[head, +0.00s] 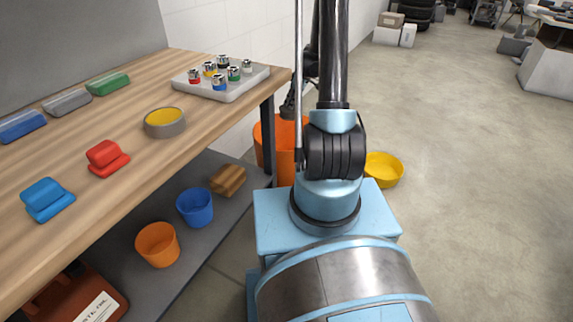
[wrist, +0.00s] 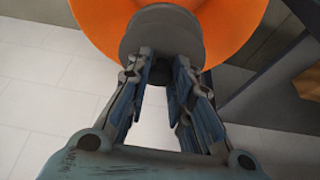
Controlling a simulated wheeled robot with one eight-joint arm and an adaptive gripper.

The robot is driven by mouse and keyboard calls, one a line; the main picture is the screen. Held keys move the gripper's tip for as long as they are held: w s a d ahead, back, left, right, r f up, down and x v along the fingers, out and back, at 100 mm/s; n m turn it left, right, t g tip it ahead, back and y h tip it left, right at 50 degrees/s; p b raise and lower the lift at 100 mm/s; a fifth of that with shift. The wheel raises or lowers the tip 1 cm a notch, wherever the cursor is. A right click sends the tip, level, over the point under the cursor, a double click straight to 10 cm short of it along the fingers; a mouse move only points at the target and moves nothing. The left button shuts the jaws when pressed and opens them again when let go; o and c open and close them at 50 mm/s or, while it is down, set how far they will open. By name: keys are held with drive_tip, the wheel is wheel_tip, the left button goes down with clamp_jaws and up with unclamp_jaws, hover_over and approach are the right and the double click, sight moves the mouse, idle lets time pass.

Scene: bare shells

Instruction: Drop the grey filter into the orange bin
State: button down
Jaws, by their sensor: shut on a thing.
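My gripper (wrist: 161,64) is shut on the grey filter (wrist: 160,32), a round dark grey piece between the fingertips in the wrist view. Behind the filter in that view is the orange bin (wrist: 235,22), with the filter overlapping its inside. The filter's height relative to the rim is hard to tell. In the head view the orange bin (head: 284,150) stands on the floor past the table's end, partly hidden by my arm. The filter cannot be made out in the head view.
The wooden table (head: 140,165) on the left holds a grey tray (head: 245,82) of small jars, a yellow-topped round piece (head: 165,122) and several coloured blocks. Orange (head: 157,244) and blue (head: 195,207) buckets stand on its lower shelf.

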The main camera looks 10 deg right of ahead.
sight(291, 112)
drive_tip(key=shift+f, duration=2.75)
drive_tip(key=c, duration=1.3)
unclamp_jaws()
drive_tip(key=shift+c, duration=0.2)
drive_tip(key=v, duration=1.2)
